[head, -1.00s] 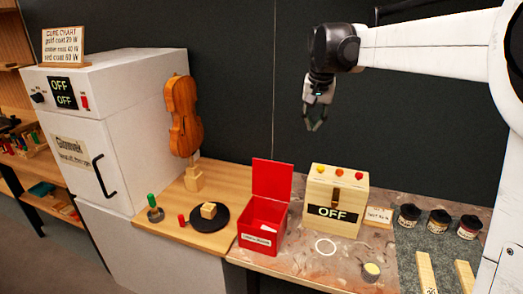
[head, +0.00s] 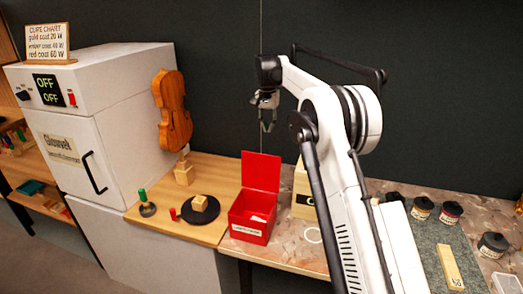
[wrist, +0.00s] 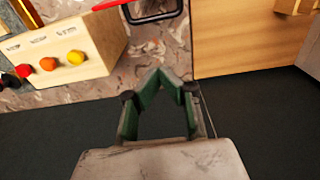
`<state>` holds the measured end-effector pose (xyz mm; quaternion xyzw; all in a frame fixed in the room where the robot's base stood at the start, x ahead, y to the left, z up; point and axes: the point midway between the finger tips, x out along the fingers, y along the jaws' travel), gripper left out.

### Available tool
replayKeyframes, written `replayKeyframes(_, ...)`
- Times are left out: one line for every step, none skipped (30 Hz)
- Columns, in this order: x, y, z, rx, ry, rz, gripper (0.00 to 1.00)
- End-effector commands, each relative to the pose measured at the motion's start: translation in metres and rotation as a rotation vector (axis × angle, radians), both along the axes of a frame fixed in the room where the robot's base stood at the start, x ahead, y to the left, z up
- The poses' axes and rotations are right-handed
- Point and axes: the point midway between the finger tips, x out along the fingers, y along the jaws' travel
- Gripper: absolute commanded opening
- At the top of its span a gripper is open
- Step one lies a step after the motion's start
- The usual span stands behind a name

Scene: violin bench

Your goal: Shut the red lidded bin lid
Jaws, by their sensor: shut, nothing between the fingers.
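The red lidded bin (head: 248,222) stands on the bench with its lid (head: 261,172) open and upright at the back. A pale item lies inside, and a white label is on the front. My gripper (head: 267,129) is in the air above and behind the raised lid, apart from it. In the wrist view, my gripper (wrist: 160,72) has its fingertips together and holds nothing. A red edge, probably of the lid (wrist: 108,4), shows at the top of the wrist view beside a dark loop I cannot identify.
A wooden box with coloured knobs (wrist: 62,48) stands right of the bin, partly hidden behind my arm in the head view. A violin (head: 172,112) on a stand and a black turntable (head: 187,212) are to the left. Several jars (head: 450,212) stand at right.

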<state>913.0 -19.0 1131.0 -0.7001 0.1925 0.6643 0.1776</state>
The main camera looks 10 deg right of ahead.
Motion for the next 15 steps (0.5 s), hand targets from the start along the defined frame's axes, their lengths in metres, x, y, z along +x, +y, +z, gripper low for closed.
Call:
replayKeyframes(0.001, 0.000, -0.003, 0.000, 0.001, -0.002, 0.00)
replayKeyframes(0.002, 0.000, -0.004, 0.000, 0.002, -0.002, 0.00)
replayKeyframes(0.002, 0.000, -0.007, 0.000, 0.002, -0.003, 0.00)
replayKeyframes(0.002, -0.001, -0.009, 0.000, 0.002, -0.003, 0.00)
replayKeyframes(0.002, -0.001, -0.012, 0.000, 0.002, -0.003, 0.00)
replayKeyframes(0.002, -0.001, -0.017, 0.000, 0.002, -0.003, 0.00)
replayKeyframes(0.002, -0.001, -0.021, 0.000, 0.002, -0.002, 0.00)
replayKeyframes(0.002, -0.001, -0.026, 0.000, 0.002, -0.002, 0.00)
replayKeyframes(0.003, -0.001, -0.032, 0.000, 0.002, -0.002, 0.00)
replayKeyframes(0.003, -0.002, -0.038, 0.000, 0.002, -0.002, 0.00)
replayKeyframes(0.003, -0.002, -0.043, 0.000, 0.002, -0.002, 0.00)
replayKeyframes(0.003, -0.002, -0.051, 0.000, 0.002, -0.002, 0.00)
replayKeyframes(0.004, -0.002, -0.057, 0.000, 0.002, -0.002, 0.00)
replayKeyframes(0.004, -0.002, -0.062, 0.000, 0.002, -0.002, 0.00)
replayKeyframes(0.004, -0.002, -0.070, 0.000, 0.002, -0.002, 0.00)
